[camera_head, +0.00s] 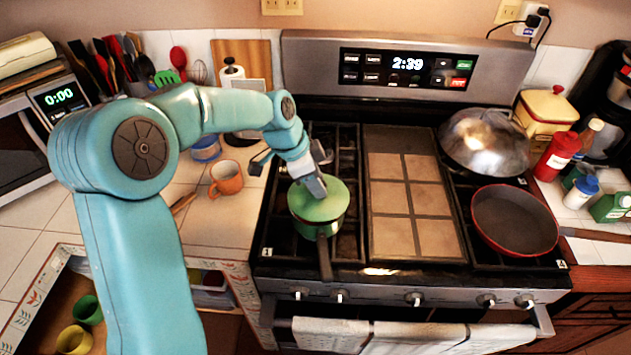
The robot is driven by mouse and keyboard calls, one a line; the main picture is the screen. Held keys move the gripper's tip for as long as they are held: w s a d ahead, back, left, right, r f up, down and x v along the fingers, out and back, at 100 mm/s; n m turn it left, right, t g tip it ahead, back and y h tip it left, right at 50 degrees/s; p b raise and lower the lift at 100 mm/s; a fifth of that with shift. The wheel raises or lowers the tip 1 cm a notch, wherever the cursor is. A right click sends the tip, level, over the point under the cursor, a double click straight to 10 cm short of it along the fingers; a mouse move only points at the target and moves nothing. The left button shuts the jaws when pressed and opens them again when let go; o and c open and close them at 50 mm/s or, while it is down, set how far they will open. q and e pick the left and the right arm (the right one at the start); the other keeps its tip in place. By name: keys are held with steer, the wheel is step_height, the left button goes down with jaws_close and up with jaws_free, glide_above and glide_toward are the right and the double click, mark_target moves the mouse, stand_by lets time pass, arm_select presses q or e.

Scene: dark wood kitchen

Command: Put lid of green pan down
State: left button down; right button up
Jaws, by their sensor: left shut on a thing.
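The green pan (317,229) stands on the left front part of the stove, its dark handle pointing toward the front edge. Its green lid (330,206) is over the pan; I cannot tell whether it rests on the rim or is held slightly above it. My left gripper (315,187) reaches down from the upper left to the middle of the lid and is shut on it. The gripper covers the lid's knob, so the fingertips are hard to see. My right gripper is not in view.
A flat tiled griddle (416,250) fills the stove's middle. A red pan (515,222) and a domed metal lid (485,141) are on the right burners. An orange mug (226,179) stands on the counter left of the stove. Bottles and a yellow pot (546,117) crowd the right counter.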

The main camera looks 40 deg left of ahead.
arm_select(q)
steer(key=shift+w+a+f, duration=0.1)
steer(key=shift+a+f, duration=0.1)
steer(key=shift+f, duration=0.5)
steer(key=shift+r, duration=0.1)
steer(key=shift+d, duration=0.15)
steer(key=shift+f+b, duration=0.65)
steer(key=shift+b, duration=0.05)
steer(key=c, duration=0.7)
jaws_free()
steer(key=shift+r, duration=0.1)
